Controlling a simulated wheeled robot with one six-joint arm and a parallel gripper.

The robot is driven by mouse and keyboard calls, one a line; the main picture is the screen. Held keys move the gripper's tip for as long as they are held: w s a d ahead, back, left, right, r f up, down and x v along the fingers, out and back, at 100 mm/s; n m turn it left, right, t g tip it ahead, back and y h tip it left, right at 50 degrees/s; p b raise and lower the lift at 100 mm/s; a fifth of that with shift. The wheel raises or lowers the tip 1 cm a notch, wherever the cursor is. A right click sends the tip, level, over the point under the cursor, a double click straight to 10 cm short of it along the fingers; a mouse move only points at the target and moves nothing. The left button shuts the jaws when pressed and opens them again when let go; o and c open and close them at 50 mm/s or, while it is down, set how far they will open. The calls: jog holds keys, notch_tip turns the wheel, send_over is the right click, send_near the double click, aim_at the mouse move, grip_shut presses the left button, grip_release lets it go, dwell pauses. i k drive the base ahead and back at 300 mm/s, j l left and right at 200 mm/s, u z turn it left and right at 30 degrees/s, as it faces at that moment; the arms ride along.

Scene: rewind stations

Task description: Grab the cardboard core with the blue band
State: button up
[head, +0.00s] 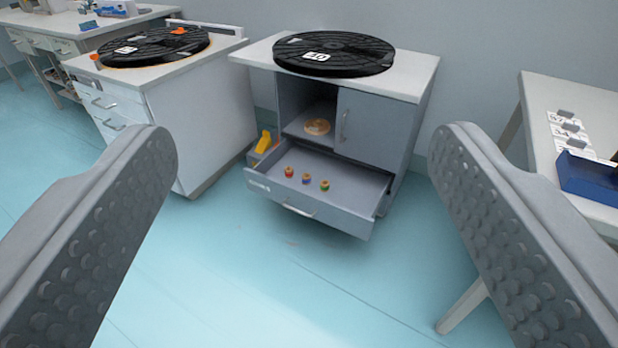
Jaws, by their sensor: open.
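Three small cores stand in a row in the open drawer (345,190) of the middle cabinet. The middle one, the core with the blue band (306,179), is orange-brown with a bluish band. The left core (289,172) has a red band, and the right core (325,185) has a green one. All three are small in the picture, so detail is limited. My gripper (303,150) is open and empty. Its two grey studded fingers frame the view at left and right, well short of the drawer and not touching anything.
Black reels lie on the middle cabinet (405,80) and the left cabinet (215,110). The middle cabinet's open shelf holds a tan ring (317,126). A yellow object (263,142) stands beside it. A table with a blue tray (590,178) is at right. The floor before the drawer is clear.

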aim_at(306, 176)
jog(key=i+l, duration=0.1)
jog(key=i, duration=0.95)
jog(key=i+l, duration=0.1)
jog(key=i, duration=1)
jog(key=j+u, duration=0.05)
